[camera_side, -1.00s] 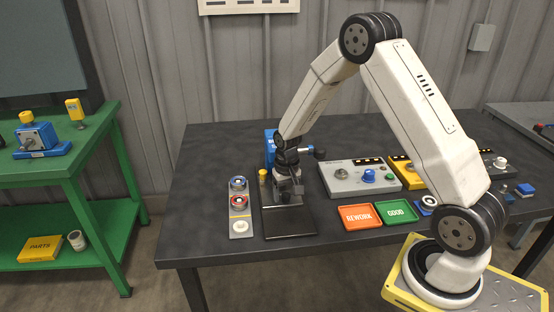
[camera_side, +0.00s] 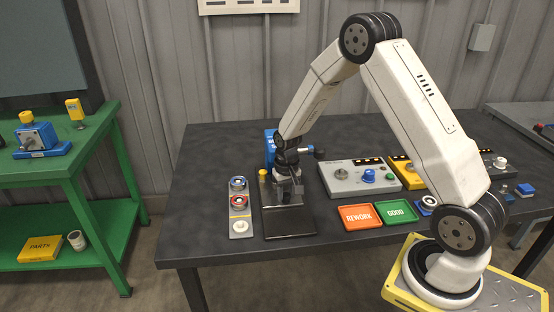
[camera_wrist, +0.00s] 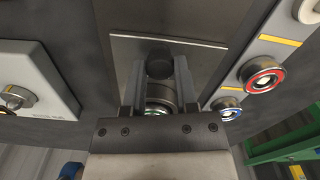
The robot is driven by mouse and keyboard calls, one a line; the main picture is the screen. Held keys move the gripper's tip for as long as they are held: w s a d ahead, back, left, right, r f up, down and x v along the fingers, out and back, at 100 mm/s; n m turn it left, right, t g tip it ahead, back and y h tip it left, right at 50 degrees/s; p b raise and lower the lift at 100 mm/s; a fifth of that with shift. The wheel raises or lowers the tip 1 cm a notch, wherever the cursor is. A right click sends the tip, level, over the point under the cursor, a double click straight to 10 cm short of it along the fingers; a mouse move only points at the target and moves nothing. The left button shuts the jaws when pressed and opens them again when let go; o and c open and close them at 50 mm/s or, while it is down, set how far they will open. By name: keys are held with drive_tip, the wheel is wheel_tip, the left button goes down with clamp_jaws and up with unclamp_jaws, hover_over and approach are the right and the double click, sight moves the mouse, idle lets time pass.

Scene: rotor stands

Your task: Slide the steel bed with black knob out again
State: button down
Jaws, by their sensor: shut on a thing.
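The steel bed (camera_wrist: 207,60) is a flat grey plate in the wrist view, with a bright straight edge towards the top of the picture. Its black knob (camera_wrist: 160,64) stands near that edge, between my fingertips. My gripper (camera_wrist: 158,72) is shut on the knob, one finger at each side. In the side view my gripper (camera_side: 288,192) is low over the stand, and its fingers and wrist hide the knob and part of the bed. The stand's dark front part (camera_side: 289,222) shows in front of the gripper. A round metal part with green (camera_wrist: 157,108) shows between my fingers.
Left of the stand is a grey strip (camera_side: 241,225) with red and blue ringed parts and a white disc. A grey control box (camera_side: 347,178), an orange REWORK tray (camera_side: 358,217) and a green GOOD tray (camera_side: 397,212) lie to the right. A blue block (camera_side: 270,150) stands behind.

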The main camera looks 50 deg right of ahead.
idle(0.8)
drive_tip(key=s+a, duration=0.7)
drive_tip(key=shift+s+a, duration=0.4)
drive_tip(key=shift+c, duration=1.9)
unclamp_jaws()
drive_tip(key=shift+r, duration=0.1)
drive_tip(key=shift+w+r, duration=0.1)
drive_tip(key=shift+r, duration=0.65)
wheel_tip(320, 180, up, 6)
drive_tip(key=shift+r, duration=0.1)
